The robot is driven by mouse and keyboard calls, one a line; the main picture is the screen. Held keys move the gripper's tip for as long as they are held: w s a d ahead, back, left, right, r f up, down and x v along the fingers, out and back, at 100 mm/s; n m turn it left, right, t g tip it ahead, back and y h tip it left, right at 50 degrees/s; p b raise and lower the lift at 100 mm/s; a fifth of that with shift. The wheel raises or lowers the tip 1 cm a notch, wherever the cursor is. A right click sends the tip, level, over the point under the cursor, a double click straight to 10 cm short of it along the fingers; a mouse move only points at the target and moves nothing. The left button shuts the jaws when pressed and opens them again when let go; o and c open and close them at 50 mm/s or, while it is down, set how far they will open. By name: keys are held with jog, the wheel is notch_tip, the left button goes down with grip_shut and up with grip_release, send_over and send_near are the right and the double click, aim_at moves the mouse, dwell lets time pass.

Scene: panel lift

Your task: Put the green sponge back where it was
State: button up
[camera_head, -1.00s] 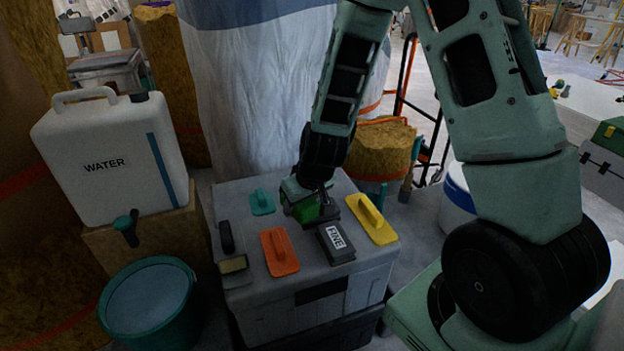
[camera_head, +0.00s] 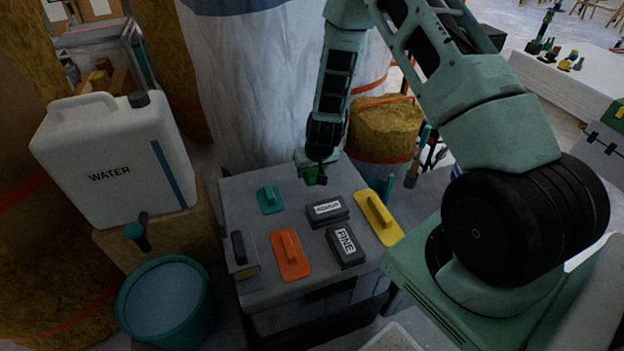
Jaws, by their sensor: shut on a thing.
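The green sponge (camera_head: 316,178) is in my gripper (camera_head: 312,170), which is shut on it. Only a small part of the sponge shows beneath and between the fingers. It is over the back part of the grey box top (camera_head: 294,207), behind a dark block with a white label (camera_head: 327,210). I cannot tell whether the sponge touches the box top or hangs above it.
On the box are a teal float (camera_head: 270,200), an orange float (camera_head: 290,254), a yellow float (camera_head: 380,217), a block labelled FINE (camera_head: 345,245) and a dark-handled brush (camera_head: 241,254). A teal bucket (camera_head: 163,301) and white WATER canister (camera_head: 118,160) stand left.

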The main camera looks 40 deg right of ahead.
jog(key=shift+f, duration=1.95)
jog(key=shift+f+b, duration=0.2)
jog(key=shift+b, duration=0.1)
jog(key=o, duration=0.9)
jog(key=shift+r, duration=0.15)
